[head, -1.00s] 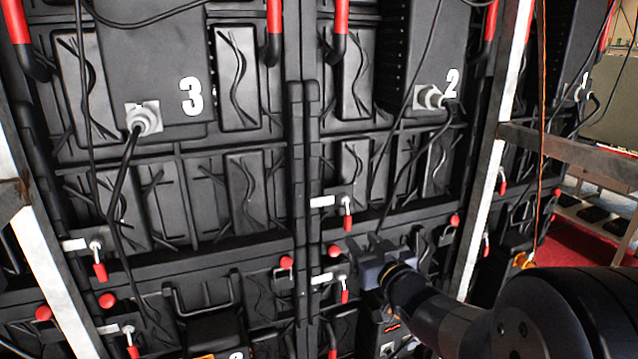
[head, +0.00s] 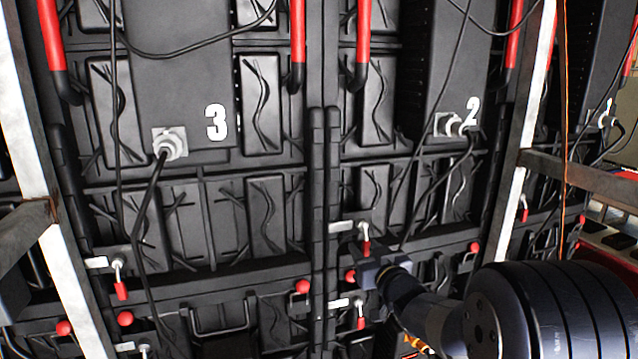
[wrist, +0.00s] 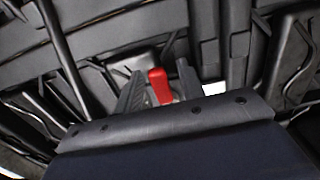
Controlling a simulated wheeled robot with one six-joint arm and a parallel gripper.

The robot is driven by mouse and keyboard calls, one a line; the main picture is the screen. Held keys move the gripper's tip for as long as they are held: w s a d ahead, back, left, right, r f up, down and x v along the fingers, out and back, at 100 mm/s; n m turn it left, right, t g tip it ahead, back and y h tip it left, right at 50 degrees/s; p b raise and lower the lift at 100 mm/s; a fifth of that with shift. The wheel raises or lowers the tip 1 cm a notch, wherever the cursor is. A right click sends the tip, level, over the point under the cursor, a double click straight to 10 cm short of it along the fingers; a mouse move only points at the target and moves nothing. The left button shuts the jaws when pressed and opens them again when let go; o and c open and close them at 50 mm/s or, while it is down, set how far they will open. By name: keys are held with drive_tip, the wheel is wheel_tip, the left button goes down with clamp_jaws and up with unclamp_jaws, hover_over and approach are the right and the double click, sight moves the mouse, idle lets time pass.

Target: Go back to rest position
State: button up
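My gripper (head: 366,268) shows dark at the end of my arm, low and right of centre in the head view. It is in front of the video wall's back, just below a red-handled latch (head: 366,247) on the centre seam. In the wrist view my gripper (wrist: 160,92) has its two dark fingers spread apart. A red latch handle (wrist: 160,84) shows between them. I cannot tell whether either finger touches it. Nothing is visibly held.
Black panels with number 3 (head: 216,122) and number 2 (head: 472,110) carry plugged cables. A second red latch (head: 361,318) hangs below my gripper. A pale metal post (head: 515,110) and a crossbar (head: 585,178) stand on the right. Another pale post (head: 40,200) stands on the left.

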drive_tip(key=v, duration=1.1)
drive_tip(key=x, duration=1.1)
drive_tip(key=shift+w+a, duration=0.15)
drive_tip(key=shift+d+f+n, duration=0.1)
drive_tip(key=shift+d+n, duration=0.15)
drive_tip(key=shift+n, duration=0.05)
drive_tip(key=shift+d+n, duration=0.3)
drive_tip(key=shift+n, duration=0.4)
